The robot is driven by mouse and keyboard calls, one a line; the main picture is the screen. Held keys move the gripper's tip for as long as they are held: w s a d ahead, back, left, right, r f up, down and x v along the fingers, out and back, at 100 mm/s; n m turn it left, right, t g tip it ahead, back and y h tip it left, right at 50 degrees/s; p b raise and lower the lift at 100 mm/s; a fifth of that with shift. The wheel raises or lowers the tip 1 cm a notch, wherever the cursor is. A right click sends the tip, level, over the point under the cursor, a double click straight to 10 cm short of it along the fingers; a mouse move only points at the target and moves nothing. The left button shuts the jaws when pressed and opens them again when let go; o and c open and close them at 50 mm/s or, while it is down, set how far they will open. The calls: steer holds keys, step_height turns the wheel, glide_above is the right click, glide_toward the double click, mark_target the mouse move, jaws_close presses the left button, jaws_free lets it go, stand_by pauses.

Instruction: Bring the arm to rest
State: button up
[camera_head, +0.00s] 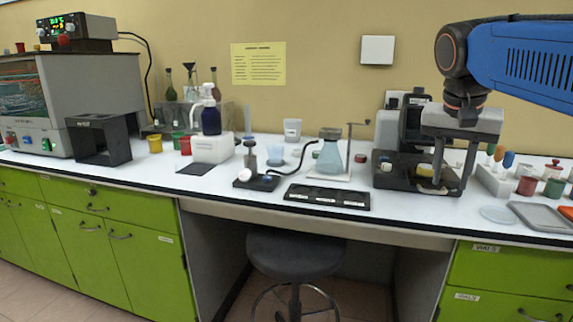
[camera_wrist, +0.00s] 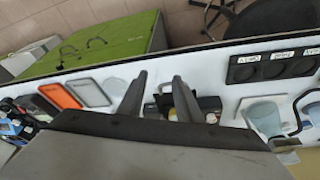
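My blue arm comes in from the upper right in the head view. My gripper (camera_head: 452,184) hangs pointing down in front of a black bench instrument (camera_head: 415,125). Its two fingers are apart and I see nothing held between them. In the wrist view my gripper (camera_wrist: 160,78) also shows two separate dark fingers, with white bench top and part of a dark device behind them. The head view does not show clearly whether the fingertips touch the instrument.
A conical flask (camera_head: 329,155) and a black labelled tray (camera_head: 326,197) stand left of the gripper. Small coloured containers (camera_head: 527,186) and a grey tray (camera_head: 543,215) lie to the right. A stool (camera_head: 293,255) stands under the bench.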

steer(key=s+a+f+n, duration=0.1)
steer(key=s+f+n, duration=0.1)
steer(key=s+f, duration=0.3)
steer(key=s+a+f+n+t+y, duration=0.1)
steer(key=s+f, duration=0.5)
steer(key=f, duration=0.6)
steer(key=s+a+f+n+y, duration=0.1)
steer(key=s+a+f+n, duration=0.2)
steer(key=f, duration=0.6)
steer(key=shift+s+n+t, duration=0.4)
steer(key=shift+s+n, duration=0.3)
steer(key=shift+s, duration=0.5)
